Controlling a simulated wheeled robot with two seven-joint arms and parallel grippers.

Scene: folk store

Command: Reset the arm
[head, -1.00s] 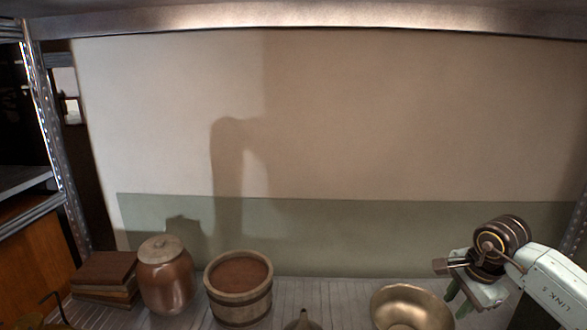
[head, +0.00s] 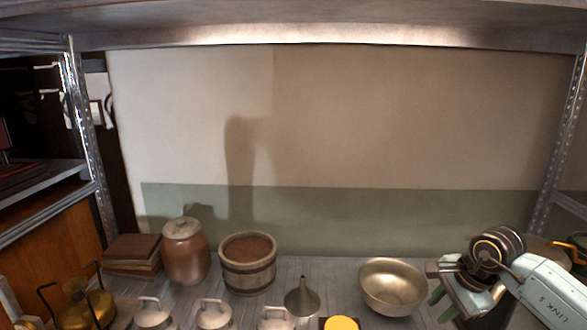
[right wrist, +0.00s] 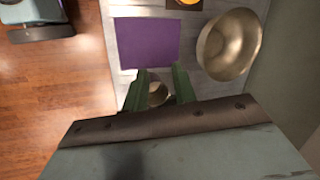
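My right gripper (head: 440,296) is at the right of the head view, its green fingers pointing down beside a brass bowl (head: 390,286). In the right wrist view its two fingers (right wrist: 161,76) stand apart. A small round metallic thing (right wrist: 158,94) shows in the gap between them; I cannot tell whether it touches them or lies below. The bowl also shows in the wrist view (right wrist: 230,45), to the right of the fingers. My left gripper is not in view.
The shelf holds a wooden bucket (head: 247,264), a brown lidded jar (head: 186,252), stacked books (head: 133,255), a funnel (head: 302,298), several lidded pots and a brass kettle (head: 86,306). A purple mat (right wrist: 147,43) lies beyond the fingers. Metal posts (head: 90,145) flank the shelf.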

